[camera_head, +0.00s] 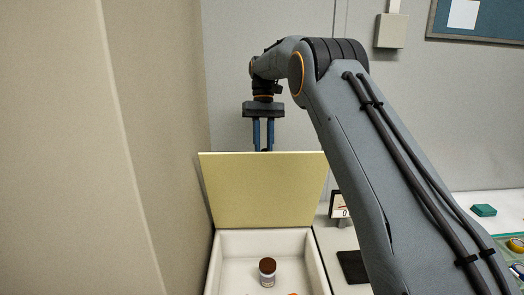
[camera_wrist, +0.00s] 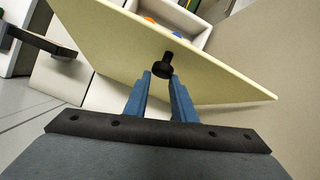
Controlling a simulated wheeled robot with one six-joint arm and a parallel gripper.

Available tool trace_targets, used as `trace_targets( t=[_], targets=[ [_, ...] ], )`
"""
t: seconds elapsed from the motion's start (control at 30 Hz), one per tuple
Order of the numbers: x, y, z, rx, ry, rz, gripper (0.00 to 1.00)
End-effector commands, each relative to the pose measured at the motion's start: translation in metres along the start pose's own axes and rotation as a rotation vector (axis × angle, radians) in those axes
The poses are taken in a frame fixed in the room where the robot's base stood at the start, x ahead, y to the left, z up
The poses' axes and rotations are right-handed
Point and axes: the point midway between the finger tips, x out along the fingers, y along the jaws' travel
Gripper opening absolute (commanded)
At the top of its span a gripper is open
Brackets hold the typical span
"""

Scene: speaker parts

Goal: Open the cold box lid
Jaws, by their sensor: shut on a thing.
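The pale yellow cold box lid (camera_head: 265,192) stands raised, tilted steeply up at the back of the white cold box (camera_head: 228,262). The box's inside shows below it. In the wrist view the lid (camera_wrist: 105,42) fills the upper middle, with a black knob (camera_wrist: 163,66) on its face. My gripper (camera_head: 263,148) is behind the lid's upper edge, fingers pointing down, tips partly hidden by the lid. In the wrist view my gripper (camera_wrist: 160,79) has its blue fingers at the knob and is shut on it.
A small bottle with a brown cap (camera_head: 267,272) stands inside the box. A dial gauge (camera_head: 340,208) and a dark pad (camera_head: 353,267) are right of the box. A green block (camera_head: 484,210) lies farther right. A beige wall (camera_head: 150,130) rises close on the left.

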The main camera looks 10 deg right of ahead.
Motion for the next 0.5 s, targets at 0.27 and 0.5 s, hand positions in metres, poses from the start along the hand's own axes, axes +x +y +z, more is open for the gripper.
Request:
trace_targets(
  t=[0.27, 0.5],
  targets=[
    [0.0009, 0.0102, -0.0037, 0.009, -0.032, 0.001, 0.0],
    [0.0002, 0.0104, -0.0036, 0.009, -0.036, 0.0, 0.0]
  ],
)
